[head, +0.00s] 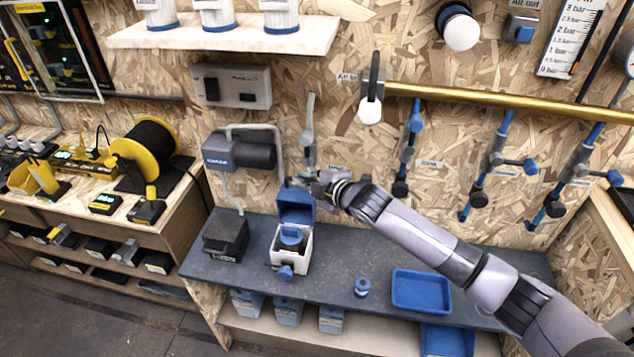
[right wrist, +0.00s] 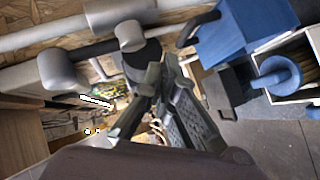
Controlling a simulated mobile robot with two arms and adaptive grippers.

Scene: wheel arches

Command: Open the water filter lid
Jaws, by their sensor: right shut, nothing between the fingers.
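The water filter is a white box (head: 301,254) on the dark bench. Its blue lid (head: 297,207) stands raised at the back edge, so the box is open. A round blue part (head: 291,237) shows inside. In the right wrist view the lid (right wrist: 232,38) is at the upper right, with the white box (right wrist: 312,38) beside it. My right gripper (head: 308,181) is just above and behind the raised lid, apart from it as far as I can tell. In the right wrist view its fingers (right wrist: 162,84) are shut and empty. My left gripper is not in view.
A black box (head: 226,236) stands left of the filter. A small blue ring (head: 362,287) and a blue tray (head: 421,291) lie to its right. A grey and black wall unit (head: 238,150) and pipes are close to my gripper. The bench between ring and filter is clear.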

